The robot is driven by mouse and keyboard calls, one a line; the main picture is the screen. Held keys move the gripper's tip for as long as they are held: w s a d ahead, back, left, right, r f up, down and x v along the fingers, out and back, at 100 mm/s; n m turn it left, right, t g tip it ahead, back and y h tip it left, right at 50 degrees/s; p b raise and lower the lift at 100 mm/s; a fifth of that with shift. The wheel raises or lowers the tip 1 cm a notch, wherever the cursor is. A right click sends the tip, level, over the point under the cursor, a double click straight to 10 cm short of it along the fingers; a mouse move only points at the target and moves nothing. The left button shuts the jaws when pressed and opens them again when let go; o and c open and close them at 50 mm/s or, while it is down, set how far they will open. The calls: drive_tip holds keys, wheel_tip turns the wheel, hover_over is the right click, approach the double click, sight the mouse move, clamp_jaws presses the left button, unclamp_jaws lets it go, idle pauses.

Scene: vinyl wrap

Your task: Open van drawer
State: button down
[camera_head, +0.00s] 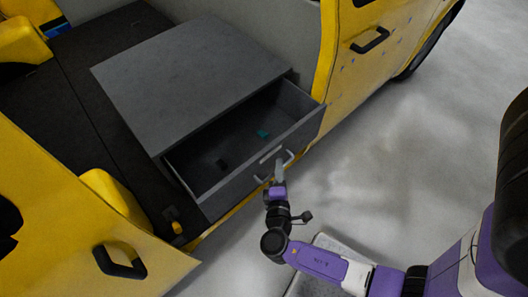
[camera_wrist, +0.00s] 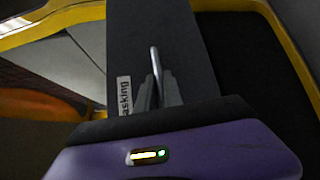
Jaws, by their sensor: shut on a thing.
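The grey van drawer (camera_head: 262,167) stands pulled out from its grey cabinet (camera_head: 190,70) inside the yellow van. Its inside shows, with a small teal item (camera_head: 262,133) and a small dark item (camera_head: 221,164) on the bottom. My gripper (camera_head: 280,172) is at the drawer's front, shut on the handle (camera_head: 287,160). In the wrist view, the fingers (camera_wrist: 158,88) close around the thin metal handle (camera_wrist: 154,62). The part of the handle between the fingers is hidden.
A yellow van door with a black handle (camera_head: 120,262) stands at the lower left. Another yellow door (camera_head: 385,50) is at the upper right. The grey floor (camera_head: 410,150) to the right of the drawer is clear.

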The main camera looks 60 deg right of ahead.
drive_tip(key=s+a, duration=0.2)
drive_tip(key=s, duration=0.5)
drive_tip(key=shift+s+a, duration=0.2)
drive_tip(key=shift+s, duration=0.2)
drive_tip(key=c, duration=1.8)
unclamp_jaws()
drive_tip(key=shift+o, duration=0.2)
drive_tip(key=b+v, duration=0.1)
drive_tip(key=v, duration=0.6)
drive_tip(key=shift+s+a+b, duration=0.25)
drive_tip(key=shift+a+b, duration=0.05)
drive_tip(key=shift+a, duration=0.05)
